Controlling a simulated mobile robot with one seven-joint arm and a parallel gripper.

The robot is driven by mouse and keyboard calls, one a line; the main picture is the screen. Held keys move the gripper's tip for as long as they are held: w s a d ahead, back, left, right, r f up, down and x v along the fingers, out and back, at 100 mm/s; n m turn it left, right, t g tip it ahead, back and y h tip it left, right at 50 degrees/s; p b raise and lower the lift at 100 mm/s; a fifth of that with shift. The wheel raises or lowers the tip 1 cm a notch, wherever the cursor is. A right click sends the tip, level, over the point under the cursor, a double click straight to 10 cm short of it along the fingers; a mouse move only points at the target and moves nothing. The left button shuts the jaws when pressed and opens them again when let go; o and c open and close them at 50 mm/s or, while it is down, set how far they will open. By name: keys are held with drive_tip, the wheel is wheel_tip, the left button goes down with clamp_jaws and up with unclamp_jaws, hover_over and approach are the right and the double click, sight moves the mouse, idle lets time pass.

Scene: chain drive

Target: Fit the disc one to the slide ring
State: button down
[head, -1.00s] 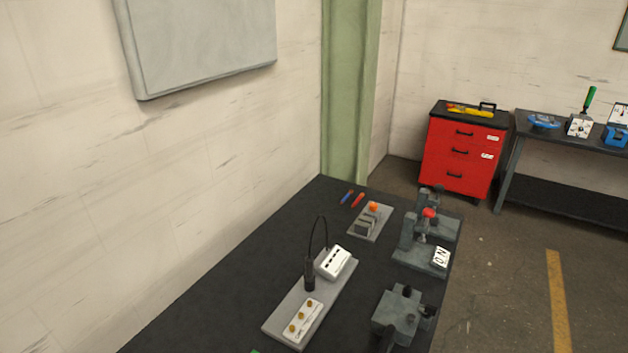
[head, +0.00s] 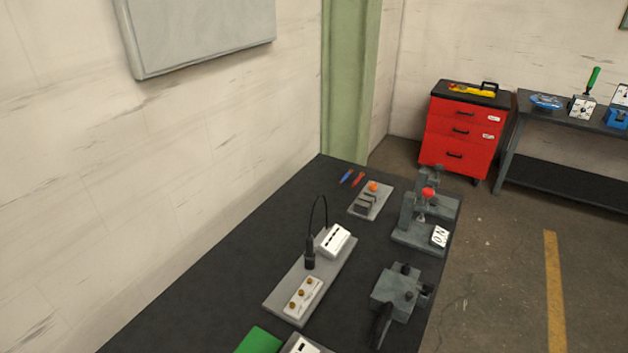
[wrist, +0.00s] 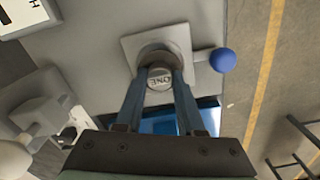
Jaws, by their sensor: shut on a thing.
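In the wrist view, my gripper (wrist: 159,84) is shut on a grey round disc marked ONE (wrist: 159,76), one blue finger on each side. The lettering shows upside down. A darker round ring or collar (wrist: 157,54) shows just beyond the disc, on a light grey square plate (wrist: 183,38). I cannot tell whether the disc touches the collar or is seated in it, and I cannot tell for certain that this is the slide ring. A blue ball knob (wrist: 222,60) sticks out to the right of the plate. My gripper does not show in the head view.
In the head view, a dark bench (head: 215,285) carries several grey fixtures, including one with a red knob (head: 428,193). A red drawer cabinet (head: 462,135) and a second bench (head: 560,110) stand beyond. The wrist view shows a blue object (wrist: 160,123) behind the fingers.

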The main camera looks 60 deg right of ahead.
drive_tip(key=shift+f+b, duration=0.7)
drive_tip(key=shift+f, duration=0.25)
drive_tip(key=shift+c, duration=2.2)
unclamp_jaws()
wheel_tip(320, 180, up, 13)
drive_tip(key=b, duration=0.1)
